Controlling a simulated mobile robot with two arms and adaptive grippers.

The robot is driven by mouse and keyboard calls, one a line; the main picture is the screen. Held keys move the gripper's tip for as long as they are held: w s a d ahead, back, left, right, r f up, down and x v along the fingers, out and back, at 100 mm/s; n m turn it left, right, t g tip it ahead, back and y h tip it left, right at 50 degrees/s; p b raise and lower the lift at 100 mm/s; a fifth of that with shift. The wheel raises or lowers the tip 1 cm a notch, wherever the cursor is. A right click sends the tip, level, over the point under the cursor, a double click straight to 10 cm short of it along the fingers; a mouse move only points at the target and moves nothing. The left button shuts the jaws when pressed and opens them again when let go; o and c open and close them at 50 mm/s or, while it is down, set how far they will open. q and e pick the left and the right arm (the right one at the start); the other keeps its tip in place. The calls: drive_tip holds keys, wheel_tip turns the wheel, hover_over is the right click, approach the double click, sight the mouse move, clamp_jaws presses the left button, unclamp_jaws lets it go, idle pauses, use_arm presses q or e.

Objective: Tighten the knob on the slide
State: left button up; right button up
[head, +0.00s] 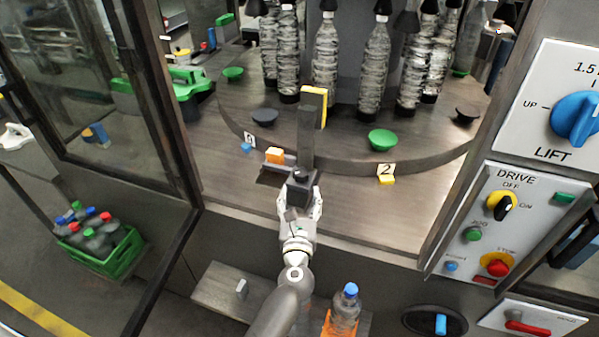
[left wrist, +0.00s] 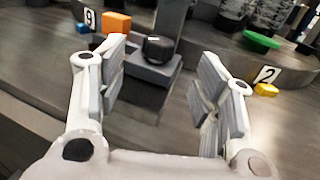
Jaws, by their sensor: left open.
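The black knob (head: 302,174) sits on the grey slide block (head: 306,191) at the foot of an upright dark post (head: 306,140). In the left wrist view the knob (left wrist: 158,48) is a short dark cylinder on top of the slide (left wrist: 152,70), beyond the fingertips. My left gripper (head: 300,207) is open, with its padded fingers apart to either side in the left wrist view (left wrist: 163,85). Nothing is held between the fingers, and they appear apart from the knob. My right gripper is not in view.
A round table (head: 345,160) carries several bottles and a green dish (head: 382,140). An orange block (head: 274,155) is left of the post. A control panel (head: 490,225) stands at right. A blue-capped bottle (head: 346,308) stands in front. A green crate (head: 105,262) is at left.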

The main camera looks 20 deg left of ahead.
sight(301, 177)
use_arm(q)
drive_tip(key=b+x, duration=0.1)
drive_tip(key=x, duration=0.9)
drive_tip(key=c, duration=1)
